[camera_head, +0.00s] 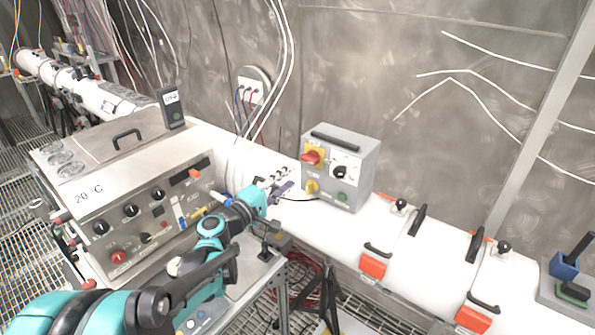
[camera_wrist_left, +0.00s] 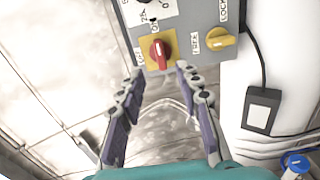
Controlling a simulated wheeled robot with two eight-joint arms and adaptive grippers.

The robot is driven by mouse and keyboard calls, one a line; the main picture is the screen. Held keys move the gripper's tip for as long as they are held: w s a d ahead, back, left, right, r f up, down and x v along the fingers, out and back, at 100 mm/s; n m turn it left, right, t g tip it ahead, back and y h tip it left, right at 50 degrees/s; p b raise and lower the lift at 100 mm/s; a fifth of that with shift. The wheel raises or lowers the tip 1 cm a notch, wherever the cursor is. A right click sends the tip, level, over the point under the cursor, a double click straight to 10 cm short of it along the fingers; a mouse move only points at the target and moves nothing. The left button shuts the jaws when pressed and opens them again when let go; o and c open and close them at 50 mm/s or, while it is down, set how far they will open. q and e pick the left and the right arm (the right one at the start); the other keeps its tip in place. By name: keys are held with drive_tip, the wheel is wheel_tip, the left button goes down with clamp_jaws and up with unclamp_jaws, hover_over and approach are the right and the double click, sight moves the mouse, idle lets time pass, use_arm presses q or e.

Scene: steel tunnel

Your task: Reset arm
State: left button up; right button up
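My left arm reaches in from the lower left in the head view. Its teal left gripper (camera_head: 283,181) is just left of a grey control box (camera_head: 362,172). In the left wrist view the two fingers of the left gripper (camera_wrist_left: 159,76) stand apart, with nothing between them. Beyond the fingertips is a red rotary knob (camera_wrist_left: 160,51) on a yellow plate, which also shows in the head view (camera_head: 312,157). A yellow knob (camera_wrist_left: 221,39) sits beside it in the wrist view. The gripper appears apart from the knobs. My right gripper is not in view.
The control box stands on a white horizontal tube (camera_head: 430,262) with black handles. A large instrument panel (camera_head: 150,215) marked 20 °C is at the left. White cables (camera_head: 285,70) hang by the steel wall. A tripod (camera_head: 328,295) stands below. A blue holder (camera_head: 565,265) is at the right.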

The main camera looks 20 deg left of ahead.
use_arm(q)
drive_tip(key=shift+v, duration=0.9)
drive_tip(key=s+d+f+m+g+b, duration=0.6)
drive_tip(key=s+d+f+m+g, duration=0.15)
drive_tip(key=s+d+f, duration=0.45)
drive_tip(key=s+a+f+m+g+y+b, duration=0.1)
drive_tip(key=s+a+f+m+y+b, duration=0.1)
drive_tip(key=s+f, duration=0.4)
drive_tip(key=s+a+f+m+g+y+b, duration=0.1)
drive_tip(key=s+a+f+m+y+b, duration=0.1)
drive_tip(key=s+f, duration=0.4)
drive_tip(key=shift+s+a+m+y, duration=0.55)
drive_tip(key=shift+a+m+y, duration=0.3)
drive_tip(key=shift+m+y, duration=0.3)
drive_tip(key=shift+f, duration=0.15)
